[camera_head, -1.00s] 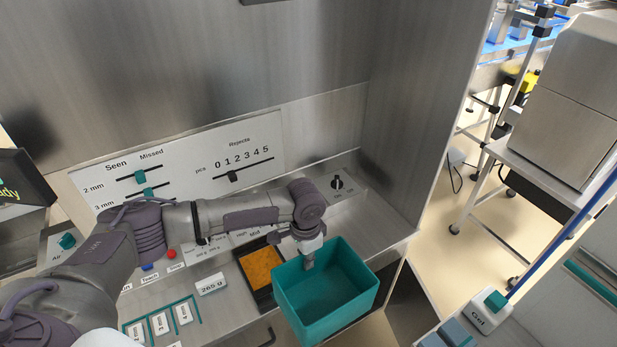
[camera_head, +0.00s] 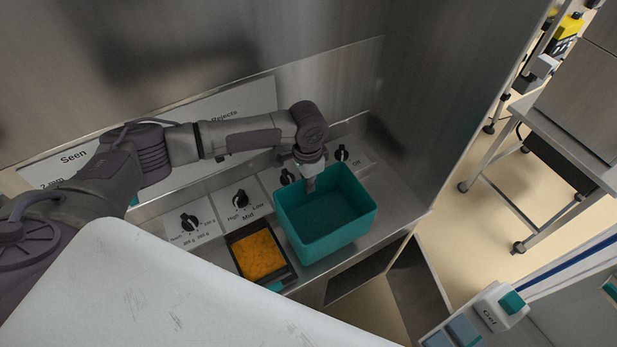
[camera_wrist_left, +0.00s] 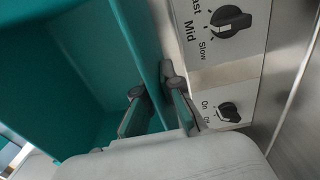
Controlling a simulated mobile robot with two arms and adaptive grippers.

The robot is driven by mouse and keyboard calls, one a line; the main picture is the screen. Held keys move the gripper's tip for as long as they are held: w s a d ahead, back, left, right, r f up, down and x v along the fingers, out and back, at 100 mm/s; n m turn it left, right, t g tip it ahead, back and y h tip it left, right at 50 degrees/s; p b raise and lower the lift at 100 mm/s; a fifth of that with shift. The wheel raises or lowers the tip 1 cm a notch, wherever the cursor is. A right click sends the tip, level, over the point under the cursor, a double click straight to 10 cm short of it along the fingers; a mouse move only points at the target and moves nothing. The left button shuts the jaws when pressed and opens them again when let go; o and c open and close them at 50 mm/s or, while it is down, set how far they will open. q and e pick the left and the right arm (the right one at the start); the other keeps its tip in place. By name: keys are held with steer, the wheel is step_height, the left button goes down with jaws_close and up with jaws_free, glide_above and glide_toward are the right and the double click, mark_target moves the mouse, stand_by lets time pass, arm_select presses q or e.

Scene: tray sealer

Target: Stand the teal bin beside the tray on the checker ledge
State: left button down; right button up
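The teal bin (camera_head: 338,242) is upright and open at the top, right of the tray on the ledge. My left gripper (camera_head: 311,182) is at its back wall. In the left wrist view the gripper's fingers (camera_wrist_left: 160,96) straddle that wall of the bin (camera_wrist_left: 100,40), one on each side, and look closed on it. The black tray (camera_head: 287,273) with orange food sits on the steel ledge (camera_head: 392,222), close to the bin's left side. Whether the bin's base touches the ledge is hard to tell. My right gripper is out of view.
Black knobs (camera_head: 189,222) on label plates line the back of the ledge. A steel wall (camera_head: 450,90) rises to the right. A large pale surface covers the lower left. Some bare ledge shows right of the bin.

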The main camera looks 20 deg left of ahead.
arm_select(q)
steer(key=shift+w+a+f+b, duration=0.1)
steer(key=shift+w+f+b, duration=0.1)
steer(key=shift+f+b, duration=1.35)
steer(key=shift+w+a+f+b, duration=0.1)
steer(key=shift+w+f+b, duration=0.1)
steer(key=shift+f+b, duration=1.35)
steer(key=shift+f+p, duration=0.45)
steer(key=shift+p, duration=0.05)
steer(key=shift+c, duration=2.2)
jaws_free()
steer(key=shift+s, duration=0.1)
step_height(320, 180, up, 15)
steer(key=p, duration=1.6)
glide_above(308, 196)
steer(key=w, duration=0.1)
steer(key=shift+a, duration=0.2)
